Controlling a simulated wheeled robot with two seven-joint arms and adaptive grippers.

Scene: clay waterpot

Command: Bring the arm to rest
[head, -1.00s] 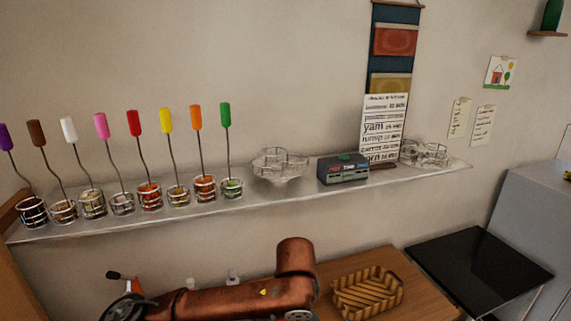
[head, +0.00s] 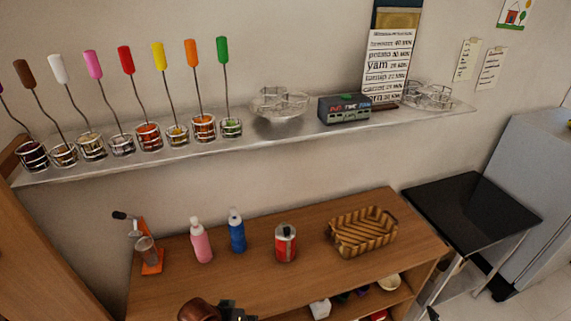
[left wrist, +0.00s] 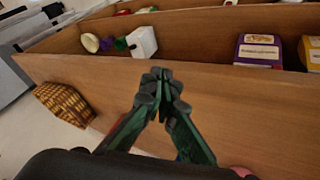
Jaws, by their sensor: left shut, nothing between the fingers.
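My left arm shows only as a copper-coloured part at the bottom edge of the head view. Beside it, a dark green piece of my left gripper (head: 232,311) is partly cut off by the frame. In the left wrist view, my left gripper (left wrist: 163,78) has its dark fingers shut tip to tip, with nothing between them. It appears in front of the wooden cabinet (left wrist: 230,105). My right gripper is not in view.
The wooden cabinet holds a pink bottle (head: 201,243), a blue bottle (head: 237,234), a red can (head: 285,243) and a woven basket (head: 362,233) on top. A white box (head: 320,308) sits inside it. A black-topped table (head: 470,210) stands to the right.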

